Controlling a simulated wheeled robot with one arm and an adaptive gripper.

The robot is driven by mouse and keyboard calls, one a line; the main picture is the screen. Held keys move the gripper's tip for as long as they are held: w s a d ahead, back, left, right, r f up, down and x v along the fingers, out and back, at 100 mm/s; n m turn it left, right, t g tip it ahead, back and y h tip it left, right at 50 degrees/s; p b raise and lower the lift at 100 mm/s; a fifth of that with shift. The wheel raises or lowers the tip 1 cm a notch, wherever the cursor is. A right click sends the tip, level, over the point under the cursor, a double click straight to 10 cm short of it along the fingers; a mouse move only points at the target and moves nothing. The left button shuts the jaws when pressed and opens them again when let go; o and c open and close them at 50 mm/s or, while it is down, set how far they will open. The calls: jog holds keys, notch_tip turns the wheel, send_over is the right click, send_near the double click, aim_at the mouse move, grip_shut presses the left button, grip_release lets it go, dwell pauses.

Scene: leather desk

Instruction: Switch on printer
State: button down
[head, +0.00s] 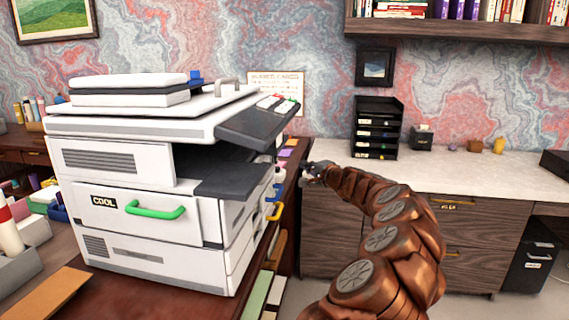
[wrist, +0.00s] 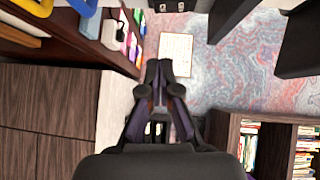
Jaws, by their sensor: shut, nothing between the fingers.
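The white printer (head: 140,205) stands at the left on a dark red-brown desk, with a green handle (head: 155,210) on its front. Its dark control panel (head: 250,122) juts out at the upper right and carries a few small coloured parts (head: 277,103). My gripper (head: 307,171) is just right of the printer, below the panel and apart from it. In the wrist view my gripper (wrist: 160,70) is shut and empty. A blue handle (wrist: 82,8) and a yellow handle (wrist: 36,5) show at that view's upper left. I cannot make out a power button.
A pale counter (head: 440,177) with wooden drawers lies behind my arm, bearing a black tray stack (head: 377,128). A bookshelf (head: 450,28) hangs above it. A notice (head: 276,88) is on the wall. Bottles and boxes crowd the left edge. Open air surrounds my gripper on its right.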

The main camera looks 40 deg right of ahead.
aim_at(276, 157)
jog(key=w+a+f, duration=0.1)
jog(key=w, duration=0.7)
jog(key=shift+w+a+p, duration=0.2)
jog(key=shift+w+p, duration=0.15)
jog(key=shift+p, duration=0.05)
jog(key=shift+w+a+f+t+b, duration=0.2)
jog(key=shift+f+t+b, duration=0.1)
jog(key=shift+b, duration=0.5)
jog(key=shift+r, duration=0.3)
jog(key=shift+s+d, duration=0.1)
jog(key=shift+d, duration=0.05)
